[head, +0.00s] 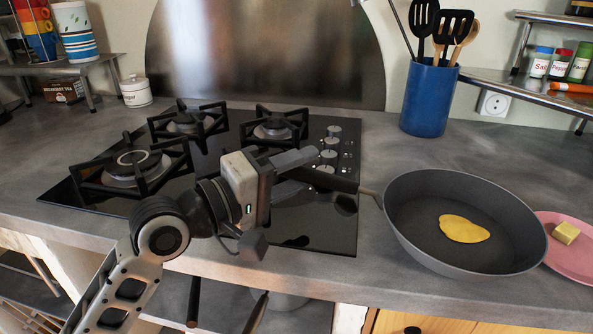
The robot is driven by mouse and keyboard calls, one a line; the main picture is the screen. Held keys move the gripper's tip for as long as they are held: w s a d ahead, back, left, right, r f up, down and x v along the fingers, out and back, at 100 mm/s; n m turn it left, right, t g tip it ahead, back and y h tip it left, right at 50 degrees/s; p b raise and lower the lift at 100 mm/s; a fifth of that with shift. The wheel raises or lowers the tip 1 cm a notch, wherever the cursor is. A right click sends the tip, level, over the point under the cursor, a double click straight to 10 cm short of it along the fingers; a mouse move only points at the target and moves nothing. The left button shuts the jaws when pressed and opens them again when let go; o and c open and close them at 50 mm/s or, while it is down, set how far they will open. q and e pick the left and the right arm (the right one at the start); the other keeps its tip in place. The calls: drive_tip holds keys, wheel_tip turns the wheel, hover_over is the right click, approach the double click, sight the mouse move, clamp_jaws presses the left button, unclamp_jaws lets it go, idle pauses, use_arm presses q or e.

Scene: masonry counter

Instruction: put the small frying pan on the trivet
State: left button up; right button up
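The dark grey frying pan (408,235) is at the right of the counter, upright, with a yellow egg-like piece (463,229) in it. Its dark handle (345,184) points left over the hob's right edge. My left gripper (314,170) is at the handle's far end, one finger above and one below it in the picture. Whether the fingers press on the handle cannot be told, nor whether the pan is clear of the counter. I cannot make out a trivet in this view. My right gripper is not in view.
A black gas hob (330,222) with several burner grates fills the middle. A pink plate (575,262) with a yellow cube (565,233) sits right of the pan. A blue utensil crock (427,98) and a spice shelf (535,88) stand behind.

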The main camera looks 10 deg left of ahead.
use_arm(q)
drive_tip(key=shift+r, duration=0.1)
drive_tip(key=b+v, duration=0.1)
drive_tip(key=v, duration=0.9)
drive_tip(key=shift+s+a, duration=0.5)
drive_tip(key=shift+a, duration=0.05)
drive_tip(key=shift+s+a, duration=0.15)
drive_tip(key=shift+s, duration=0.1)
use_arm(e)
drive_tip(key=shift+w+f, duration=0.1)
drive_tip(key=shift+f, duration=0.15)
